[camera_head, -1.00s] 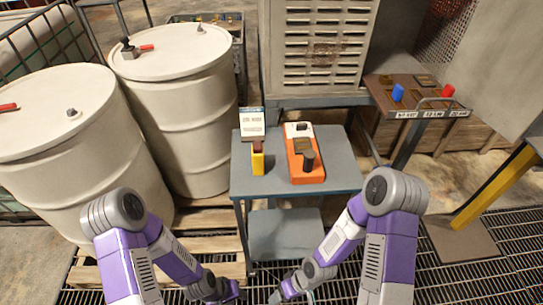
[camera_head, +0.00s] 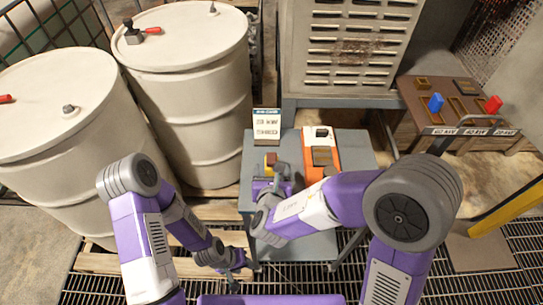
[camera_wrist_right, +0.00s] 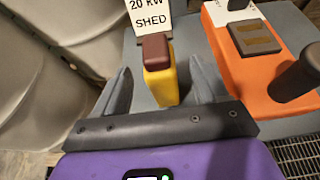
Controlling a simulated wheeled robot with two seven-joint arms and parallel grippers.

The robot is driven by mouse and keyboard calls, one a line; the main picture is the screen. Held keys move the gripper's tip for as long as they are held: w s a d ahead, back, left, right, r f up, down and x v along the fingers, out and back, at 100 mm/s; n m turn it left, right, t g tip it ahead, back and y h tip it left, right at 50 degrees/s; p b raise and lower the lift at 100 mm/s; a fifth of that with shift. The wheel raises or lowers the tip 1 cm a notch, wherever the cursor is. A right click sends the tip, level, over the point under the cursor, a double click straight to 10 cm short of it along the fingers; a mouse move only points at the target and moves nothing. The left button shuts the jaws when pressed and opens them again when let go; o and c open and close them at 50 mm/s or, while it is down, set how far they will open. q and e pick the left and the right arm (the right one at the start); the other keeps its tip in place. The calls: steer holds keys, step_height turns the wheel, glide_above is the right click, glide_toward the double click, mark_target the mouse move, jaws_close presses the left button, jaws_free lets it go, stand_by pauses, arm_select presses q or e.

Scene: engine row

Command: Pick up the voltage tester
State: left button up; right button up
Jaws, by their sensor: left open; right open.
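A yellow block-shaped tool with a maroon top, which looks like the voltage tester (camera_wrist_right: 165,82), stands upright on the grey cart (camera_head: 350,150). In the head view the tester (camera_head: 270,160) is mostly hidden behind my right gripper (camera_head: 272,182). In the right wrist view my right gripper (camera_wrist_right: 160,65) is open, with one finger on each side of the tester and gaps on both sides. I cannot tell whether its palm touches the tester. My left gripper (camera_head: 236,268) is low, left of the cart, open and empty.
An orange device (camera_wrist_right: 255,65) with a black handle stands close right of the tester. A "20 kW SHED" sign (camera_head: 266,127) stands behind it. White drums (camera_head: 195,90) are at the left. A brown board (camera_head: 460,100) with coloured pieces is at the right.

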steer(key=shift+w+a, duration=0.15)
steer(key=shift+w, duration=0.3)
steer(key=x, duration=0.2)
steer(key=b+x, duration=0.1)
steer(key=x, duration=0.1)
steer(key=shift+w+f, duration=0.15)
steer(key=shift+f, duration=0.3)
steer(key=shift+w+f, duration=0.15)
steer(key=shift+w, duration=0.35)
steer(key=c, duration=1.2)
